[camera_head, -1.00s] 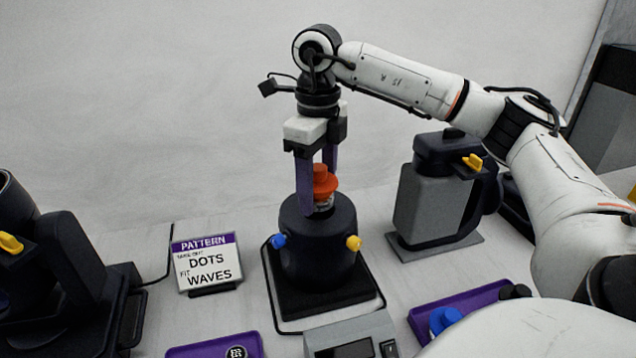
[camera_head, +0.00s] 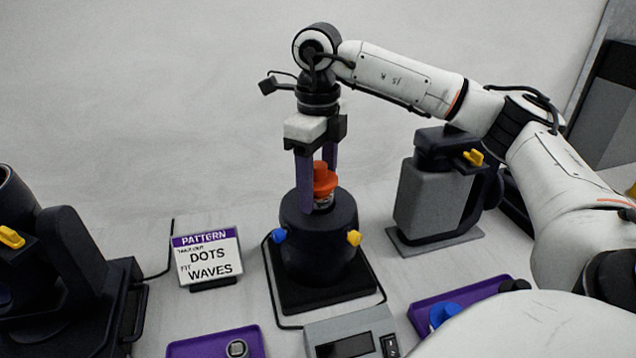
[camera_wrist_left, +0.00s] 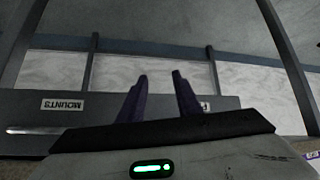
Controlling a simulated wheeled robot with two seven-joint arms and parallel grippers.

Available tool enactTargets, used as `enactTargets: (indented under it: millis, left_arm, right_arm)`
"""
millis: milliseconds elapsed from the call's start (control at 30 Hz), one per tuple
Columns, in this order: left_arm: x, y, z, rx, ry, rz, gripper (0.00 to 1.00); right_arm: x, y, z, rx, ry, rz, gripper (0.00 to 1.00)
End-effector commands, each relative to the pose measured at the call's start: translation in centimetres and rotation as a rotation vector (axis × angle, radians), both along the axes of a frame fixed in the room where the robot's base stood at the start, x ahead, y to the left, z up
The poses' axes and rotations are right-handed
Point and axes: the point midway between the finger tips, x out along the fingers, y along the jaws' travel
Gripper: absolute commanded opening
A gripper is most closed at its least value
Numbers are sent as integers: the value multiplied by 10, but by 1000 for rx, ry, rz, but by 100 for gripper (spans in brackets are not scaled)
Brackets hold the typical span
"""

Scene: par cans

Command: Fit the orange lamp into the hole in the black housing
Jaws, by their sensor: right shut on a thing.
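The orange lamp (camera_head: 324,180) stands upright at the top of the black housing (camera_head: 318,240), in the middle of the head view. Its lower part is hidden by the housing's rim, and I cannot tell how deep it sits. My right gripper (camera_head: 318,190) points straight down from above and is shut on the orange lamp, one purple finger on each side. The housing has a blue knob (camera_head: 279,236) and a yellow knob (camera_head: 353,238) and stands on a black base (camera_head: 325,293). My left gripper (camera_wrist_left: 160,98) shows only in the left wrist view, open with nothing between its fingers.
A sign (camera_head: 206,258) reads "PATTERN", "DOTS", "WAVES". Grey-and-black (camera_head: 433,205) and dark (camera_head: 70,270) units flank the housing. Purple trays lie at front left (camera_head: 205,346) and front right (camera_head: 425,313). A grey box with a display (camera_head: 350,335) stands in front.

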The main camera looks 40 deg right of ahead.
Motion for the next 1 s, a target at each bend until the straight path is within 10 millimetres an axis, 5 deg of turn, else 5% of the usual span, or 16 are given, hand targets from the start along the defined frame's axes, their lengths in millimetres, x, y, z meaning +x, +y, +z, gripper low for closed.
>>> enactTargets:
  millis: [867,900,1000]
  left_arm:
    - [0,0,-9,0,1,0,31]
    - [0,0,-8,0,1,0,31]
    - [0,0,-8,0,1,0,31]
  right_arm:
    - [0,0,-12,0,-1,0,28]
    - [0,0,-11,0,-1,0,62]
    - [0,0,-12,1,0,1,78]
